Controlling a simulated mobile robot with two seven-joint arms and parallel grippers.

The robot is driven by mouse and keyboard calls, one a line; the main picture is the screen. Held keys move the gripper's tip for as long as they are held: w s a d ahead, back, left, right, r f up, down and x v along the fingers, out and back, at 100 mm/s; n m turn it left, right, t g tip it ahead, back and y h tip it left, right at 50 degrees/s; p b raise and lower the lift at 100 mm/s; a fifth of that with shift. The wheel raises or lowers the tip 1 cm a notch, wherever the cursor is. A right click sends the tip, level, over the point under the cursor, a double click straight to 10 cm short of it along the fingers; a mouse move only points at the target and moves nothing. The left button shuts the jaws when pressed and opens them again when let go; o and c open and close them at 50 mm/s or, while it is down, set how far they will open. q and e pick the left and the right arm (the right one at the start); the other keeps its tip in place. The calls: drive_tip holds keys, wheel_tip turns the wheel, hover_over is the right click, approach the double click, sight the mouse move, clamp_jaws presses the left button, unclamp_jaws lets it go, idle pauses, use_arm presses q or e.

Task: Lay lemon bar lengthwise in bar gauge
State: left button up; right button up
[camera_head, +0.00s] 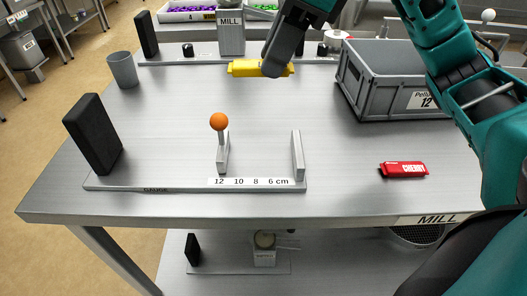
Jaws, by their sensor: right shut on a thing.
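The lemon bar is a yellow wrapped bar (245,68) at the back middle of the table. My right gripper (273,69) comes down from above and is shut on it, hiding part of its right half. The bar lies roughly left to right in the picture. The bar gauge (120,184) is at the front left, a flat metal base with a scale marked 12, 10, 8, 6 cm. It has a black block at its left end, a slider with an orange knob in the middle and an upright metal plate at its right end. My left gripper is not in view.
A red bar marked CHERRY (404,170) lies right of the gauge. A grey crate (385,105) stands at the back right. A grey cup (123,70) stands at the left. A second fixture marked MILL (231,28) is at the back. The table between the yellow bar and gauge is clear.

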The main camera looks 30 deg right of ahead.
drive_tip(key=b, duration=0.3)
hover_over(265, 160)
drive_tip(key=s+d, duration=0.1)
wheel_tip(265, 160, down, 13)
drive_tip(key=shift+d+r, duration=0.15)
drive_tip(key=shift+f, duration=0.35)
wheel_tip(265, 160, down, 4)
drive_tip(key=shift+r+b, duration=0.15)
drive_tip(key=shift+b, duration=0.3)
drive_tip(key=shift+f, duration=0.35)
drive_tip(key=o, duration=1)
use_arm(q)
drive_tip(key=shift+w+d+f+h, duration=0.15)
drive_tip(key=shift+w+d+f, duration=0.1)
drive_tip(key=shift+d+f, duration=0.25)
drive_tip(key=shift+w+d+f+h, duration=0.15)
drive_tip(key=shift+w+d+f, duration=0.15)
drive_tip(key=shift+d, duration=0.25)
use_arm(e)
drive_tip(key=shift+o, duration=0.2)
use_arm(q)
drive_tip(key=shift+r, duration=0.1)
